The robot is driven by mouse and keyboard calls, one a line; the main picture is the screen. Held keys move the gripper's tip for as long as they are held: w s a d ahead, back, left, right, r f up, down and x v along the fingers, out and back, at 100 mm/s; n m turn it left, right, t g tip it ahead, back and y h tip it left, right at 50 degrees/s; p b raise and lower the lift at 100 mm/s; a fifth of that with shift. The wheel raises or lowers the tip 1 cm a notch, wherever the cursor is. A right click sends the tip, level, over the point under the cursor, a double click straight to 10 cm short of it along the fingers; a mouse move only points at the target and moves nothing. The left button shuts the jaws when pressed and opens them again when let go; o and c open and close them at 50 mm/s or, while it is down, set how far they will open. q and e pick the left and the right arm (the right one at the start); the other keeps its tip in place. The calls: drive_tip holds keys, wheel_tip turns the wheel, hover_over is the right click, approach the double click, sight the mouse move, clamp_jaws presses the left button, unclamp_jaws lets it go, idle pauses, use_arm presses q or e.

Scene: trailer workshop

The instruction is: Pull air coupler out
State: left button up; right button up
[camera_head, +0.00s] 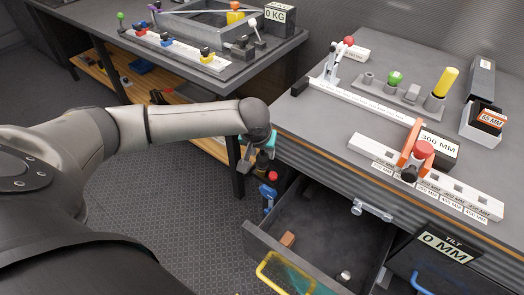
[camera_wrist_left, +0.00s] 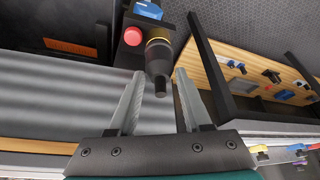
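In the left wrist view, the air coupler (camera_wrist_left: 157,58) is a dark cylinder with a yellow ring at its base. It sticks out of a dark block (camera_wrist_left: 129,55) that bears a red button (camera_wrist_left: 133,36) and a blue part (camera_wrist_left: 148,10). My left gripper (camera_wrist_left: 158,75) is open, with its two fingertips on either side of the coupler's free end; I cannot tell whether they touch it. In the head view, my left gripper (camera_head: 246,164) is beside the workbench's left front corner, by the red button (camera_head: 272,176). The coupler cannot be made out there. My right gripper is out of view.
An open drawer (camera_head: 325,235) with a yellow handle (camera_head: 284,272) juts out below the workbench (camera_head: 330,130), near the blue part. A second table (camera_head: 215,72) with a wooden lower shelf (camera_head: 165,98) stands at the back left. The floor (camera_head: 150,215) between is clear.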

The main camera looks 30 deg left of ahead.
use_arm(q)
clamp_jaws()
idle(0.7)
